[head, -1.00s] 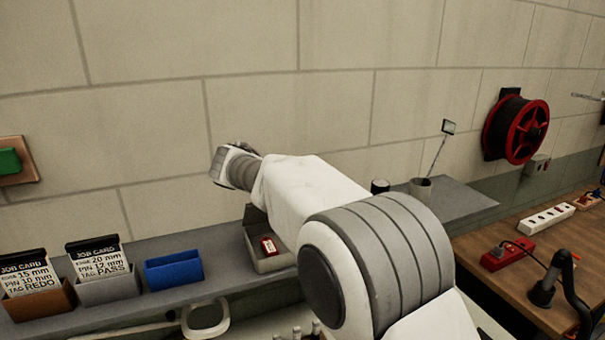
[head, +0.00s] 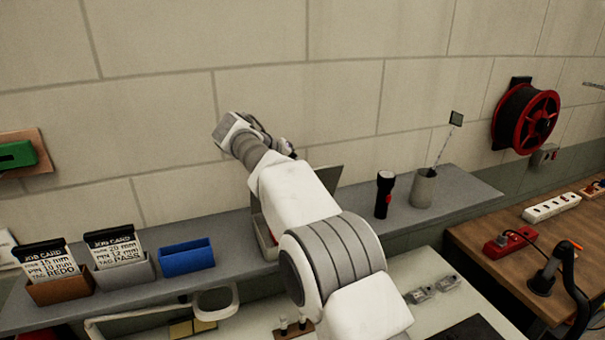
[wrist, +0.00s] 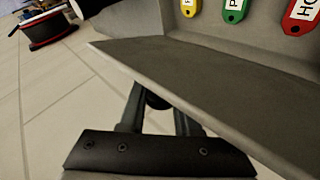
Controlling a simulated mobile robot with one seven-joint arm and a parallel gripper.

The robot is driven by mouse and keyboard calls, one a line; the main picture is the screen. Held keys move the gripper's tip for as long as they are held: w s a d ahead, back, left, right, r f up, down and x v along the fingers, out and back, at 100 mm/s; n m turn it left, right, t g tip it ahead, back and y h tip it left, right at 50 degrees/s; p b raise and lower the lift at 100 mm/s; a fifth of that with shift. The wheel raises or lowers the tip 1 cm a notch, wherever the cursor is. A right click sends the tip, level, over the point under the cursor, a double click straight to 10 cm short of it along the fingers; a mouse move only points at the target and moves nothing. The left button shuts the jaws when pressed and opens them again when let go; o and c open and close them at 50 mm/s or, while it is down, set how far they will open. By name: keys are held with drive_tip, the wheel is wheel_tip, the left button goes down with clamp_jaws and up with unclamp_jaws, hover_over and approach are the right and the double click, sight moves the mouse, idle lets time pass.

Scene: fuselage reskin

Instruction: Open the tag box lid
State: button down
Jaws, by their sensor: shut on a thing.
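The grey tag box (head: 262,236) sits on the wall shelf in the head view, mostly hidden behind my arm. Its lid (head: 328,178) shows as a grey panel standing up beside my forearm. In the wrist view the lid (wrist: 205,88) is a broad grey panel crossing the picture at a slant. Yellow (wrist: 189,7), green (wrist: 234,9) and red (wrist: 302,12) tags show beyond it. My gripper (wrist: 157,100) is shut on the lid; its fingertips are partly hidden by the panel.
On the shelf (head: 455,198), a flashlight (head: 384,195) and a grey cup (head: 424,188) stand right of the box. A blue bin (head: 187,258) and two job card holders (head: 122,272) stand left. The wall is close behind.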

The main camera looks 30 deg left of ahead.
idle(0.4)
drive_tip(key=c, duration=0.6)
unclamp_jaws()
drive_tip(key=shift+s, duration=0.1)
drive_tip(key=v, duration=1.2)
